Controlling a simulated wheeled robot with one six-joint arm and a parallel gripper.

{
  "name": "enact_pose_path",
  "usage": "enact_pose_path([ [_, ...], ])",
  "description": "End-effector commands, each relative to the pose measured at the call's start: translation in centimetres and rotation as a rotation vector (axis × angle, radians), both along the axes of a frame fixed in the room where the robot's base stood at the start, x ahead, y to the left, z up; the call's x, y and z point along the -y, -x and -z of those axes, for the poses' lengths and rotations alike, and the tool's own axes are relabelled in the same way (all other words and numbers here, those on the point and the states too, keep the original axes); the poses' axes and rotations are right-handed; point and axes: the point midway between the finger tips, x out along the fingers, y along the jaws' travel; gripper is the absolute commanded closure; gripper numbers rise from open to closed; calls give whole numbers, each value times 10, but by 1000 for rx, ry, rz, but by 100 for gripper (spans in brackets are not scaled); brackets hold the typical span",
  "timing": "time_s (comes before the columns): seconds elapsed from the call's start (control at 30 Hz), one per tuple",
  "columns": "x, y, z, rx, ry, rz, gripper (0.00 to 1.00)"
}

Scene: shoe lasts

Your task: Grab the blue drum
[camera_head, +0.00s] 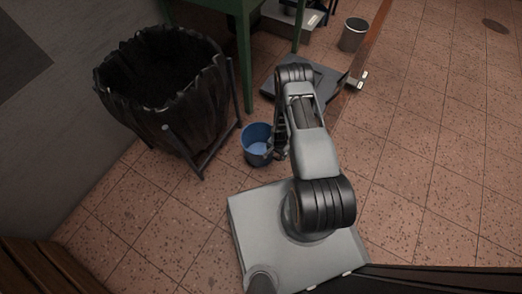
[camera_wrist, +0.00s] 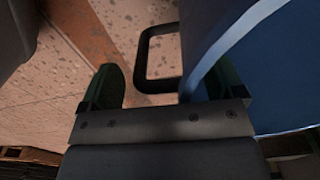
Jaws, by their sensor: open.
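The blue drum (camera_head: 257,140) is an open-topped round container standing on the tiled floor, left of my arm in the head view. In the wrist view its blue wall (camera_wrist: 262,75) fills the right side, close up. A dark squared loop (camera_wrist: 143,55) shows beside this wall, between my fingers in the picture; I cannot tell for sure whether it is the drum's handle. My gripper (camera_wrist: 152,82) is open, with a dark green finger on each side. The right finger is at the drum's wall; contact is unclear. In the head view my gripper (camera_head: 270,152) overlaps the drum's right side.
A large bin with a black liner (camera_head: 165,95) in a metal frame stands just left of the drum. A green table leg (camera_head: 245,65) is behind it. A dark flat platform (camera_head: 312,82) lies beyond my arm. A grey bucket (camera_head: 353,34) stands farther back. Floor at right is clear.

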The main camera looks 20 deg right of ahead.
Motion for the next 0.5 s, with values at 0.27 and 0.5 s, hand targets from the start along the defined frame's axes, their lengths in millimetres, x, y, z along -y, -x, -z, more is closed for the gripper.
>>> enact_pose_path([
  [0.27,0,0,0,1,0,0,21],
  [0.5,0,0,-1,1,0,0,44],
])
